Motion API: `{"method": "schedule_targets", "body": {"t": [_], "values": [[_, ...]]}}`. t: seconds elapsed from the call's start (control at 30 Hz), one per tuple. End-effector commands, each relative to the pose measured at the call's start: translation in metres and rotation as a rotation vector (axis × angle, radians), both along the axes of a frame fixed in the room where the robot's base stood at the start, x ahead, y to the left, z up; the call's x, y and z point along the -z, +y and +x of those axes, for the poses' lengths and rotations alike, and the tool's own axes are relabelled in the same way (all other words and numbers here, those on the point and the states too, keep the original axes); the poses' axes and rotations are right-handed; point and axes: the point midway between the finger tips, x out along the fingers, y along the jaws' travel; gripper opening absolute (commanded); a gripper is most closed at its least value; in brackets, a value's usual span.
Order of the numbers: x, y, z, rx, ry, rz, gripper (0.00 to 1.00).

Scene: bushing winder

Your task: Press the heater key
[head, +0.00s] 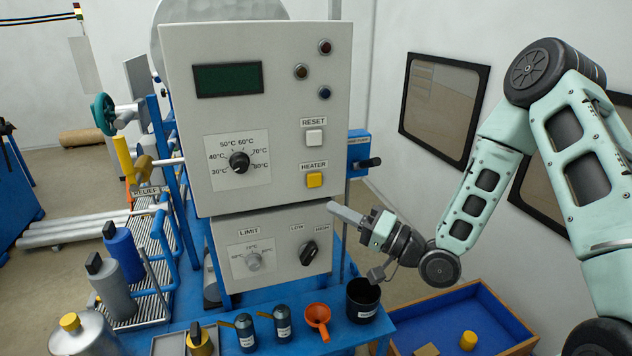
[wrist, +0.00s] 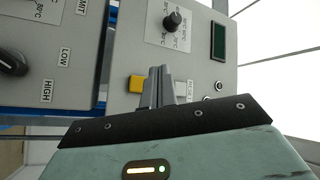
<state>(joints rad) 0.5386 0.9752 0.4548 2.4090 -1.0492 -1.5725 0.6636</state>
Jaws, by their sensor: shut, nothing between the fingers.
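The heater key is a yellow square button (head: 314,180) under the HEATER label on the grey control panel (head: 190,130). In the wrist view the yellow key (wrist: 136,84) shows just left of the fingertips, partly covered by them. My gripper (head: 334,207) is shut and empty, a little below and to the right of the key in the head view. Its fingers (wrist: 160,72) point toward the panel in the wrist view. I cannot tell whether they touch it.
A white RESET button (head: 314,138) sits above the heater key. A temperature dial (head: 239,162) is to the left, and a LOW/HIGH knob (head: 308,253) is on the lower panel. A black cup (head: 363,301) and an orange funnel (head: 317,316) stand on the bench below.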

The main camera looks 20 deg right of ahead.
Motion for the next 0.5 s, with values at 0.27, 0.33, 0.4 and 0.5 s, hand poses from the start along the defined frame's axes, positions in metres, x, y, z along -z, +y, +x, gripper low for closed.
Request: {"method": "schedule_targets", "body": {"t": [0.27,0.33,0.4,0.5], "values": [[-0.001,0.001,0.019,0.000,-0.003,-0.003,0.00],[-0.001,0.001,0.029,0.000,-0.004,-0.003,0.00],[-0.001,0.000,0.039,0.000,-0.003,-0.004,0.00],[-0.001,0.000,0.053,0.000,-0.002,-0.003,0.00]]}}
